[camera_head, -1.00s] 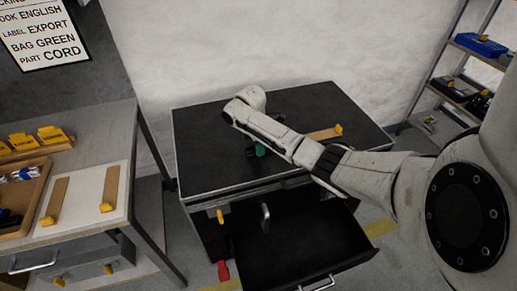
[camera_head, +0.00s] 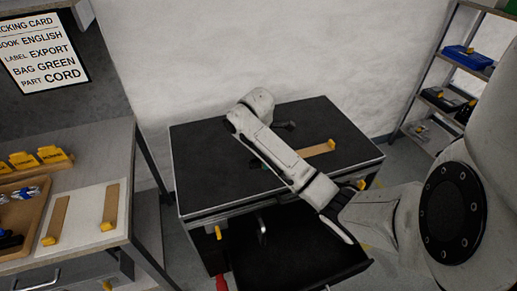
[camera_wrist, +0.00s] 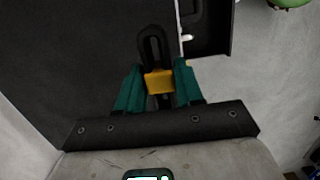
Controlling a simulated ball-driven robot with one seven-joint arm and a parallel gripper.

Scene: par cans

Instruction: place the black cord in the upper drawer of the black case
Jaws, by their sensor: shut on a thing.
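The black cord (camera_wrist: 151,43) is a dark loop with a yellow tag (camera_wrist: 159,82), seen in the wrist view. My gripper (camera_wrist: 158,88) is shut on it, with a teal finger on each side of the tag. In the head view my arm hides the cord and nearly all of the gripper. The black case (camera_head: 215,150) stands against the white wall, and my arm reaches over its flat top.
A wooden strip with a yellow end (camera_head: 318,149) lies on the case top. A workbench (camera_head: 95,160) with a tray, wooden strips and yellow tags is at left. A shelf (camera_head: 470,62) with a blue bin is at right. A red object (camera_head: 221,283) is low by the case.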

